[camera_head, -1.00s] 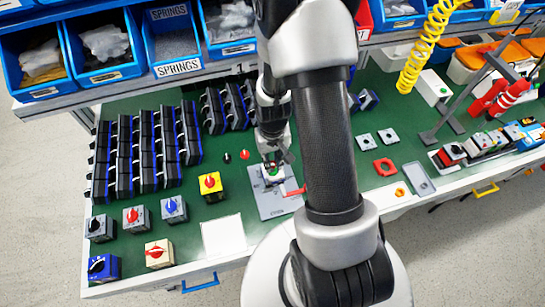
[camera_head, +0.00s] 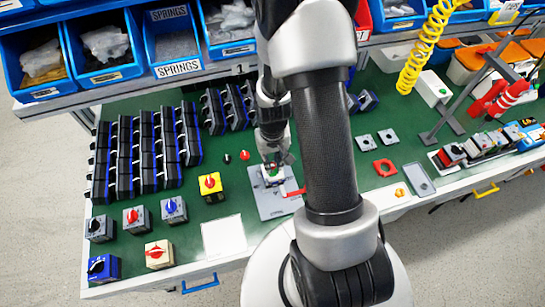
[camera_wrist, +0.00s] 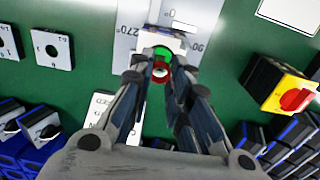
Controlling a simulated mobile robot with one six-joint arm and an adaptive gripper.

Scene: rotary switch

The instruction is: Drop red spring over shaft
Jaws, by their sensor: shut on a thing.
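My gripper (camera_wrist: 160,82) points down in the wrist view, its fingers shut on a small red ring-shaped part, which I take to be the red spring (camera_wrist: 160,73). A green round part (camera_wrist: 162,53) on a white block shows just beyond the fingertips. The block stands on the grey plate (camera_wrist: 127,40) with degree marks. I cannot tell whether the red part touches the green one. The shaft is not clearly visible. In the head view my gripper (camera_head: 272,160) is over the grey plate (camera_head: 278,208), partly hidden by my arm.
A red handle (camera_head: 294,192) lies at the plate's right side. A yellow switch with a red knob (camera_head: 210,184) stands to the left. Several switches fill the left of the table. A white sheet (camera_head: 223,237) lies in front.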

